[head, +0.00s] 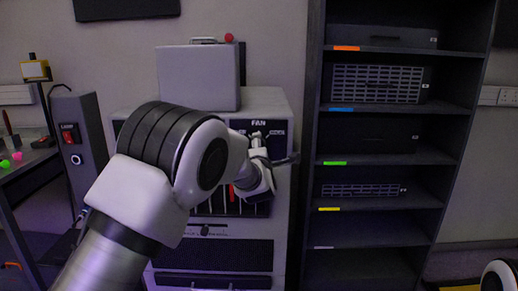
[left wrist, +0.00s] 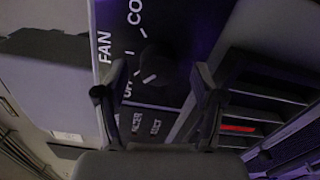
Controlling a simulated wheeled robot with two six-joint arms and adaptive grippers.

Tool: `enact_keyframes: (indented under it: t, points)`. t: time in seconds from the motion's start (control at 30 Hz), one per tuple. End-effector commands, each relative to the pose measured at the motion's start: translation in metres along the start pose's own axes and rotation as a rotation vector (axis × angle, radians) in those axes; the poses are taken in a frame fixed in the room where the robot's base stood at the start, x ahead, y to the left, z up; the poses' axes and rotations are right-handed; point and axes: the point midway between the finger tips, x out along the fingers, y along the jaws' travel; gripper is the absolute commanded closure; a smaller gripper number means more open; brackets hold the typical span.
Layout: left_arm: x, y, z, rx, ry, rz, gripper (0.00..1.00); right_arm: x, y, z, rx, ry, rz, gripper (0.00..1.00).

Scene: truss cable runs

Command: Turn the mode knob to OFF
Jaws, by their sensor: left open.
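The mode knob (left wrist: 158,68) is a dark round knob on the black FAN panel (left wrist: 120,20), seen rotated in the left wrist view. White tick marks and lettering surround it, with OFF and part of a word starting CO legible. A short white line shows near the knob, but I cannot tell its exact setting. My left gripper (left wrist: 160,92) is open, one finger on each side of the knob in that view; contact is not visible. In the head view my left gripper (head: 270,150) is in front of the FAN panel (head: 240,124) and hides the knob. My right gripper is out of view.
The panel belongs to a pale cabinet (head: 275,103) with a grey box (head: 198,78) on top. Below are dark slots, one with a red strip (left wrist: 238,128). A dark shelf rack (head: 372,228) stands to the right. A grey post with a red switch (head: 70,133) stands left.

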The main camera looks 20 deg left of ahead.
Motion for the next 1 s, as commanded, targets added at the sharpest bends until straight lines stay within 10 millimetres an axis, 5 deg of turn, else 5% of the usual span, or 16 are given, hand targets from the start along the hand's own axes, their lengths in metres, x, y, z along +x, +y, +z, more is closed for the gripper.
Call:
enact_keyframes:
  t: [0.3, 0.67, 0.77, 0.87, 1.0]
  points:
    - [-0.057, 0.001, 0.000, 0.001, 0.000, 0.001, 0.31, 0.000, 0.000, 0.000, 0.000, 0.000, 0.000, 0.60]
    - [-0.061, -0.004, -0.002, 0.002, 0.003, -0.007, 0.31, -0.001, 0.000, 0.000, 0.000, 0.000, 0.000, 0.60]
    - [-0.058, -0.034, -0.012, 0.010, 0.020, -0.060, 0.31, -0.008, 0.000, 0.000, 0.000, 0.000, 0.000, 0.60]
    - [-0.060, -0.093, -0.042, 0.024, 0.066, -0.171, 0.31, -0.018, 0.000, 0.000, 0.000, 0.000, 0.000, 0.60]
    - [-0.099, -0.200, -0.101, 0.101, 0.123, -0.402, 0.31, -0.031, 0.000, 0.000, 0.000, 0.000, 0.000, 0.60]
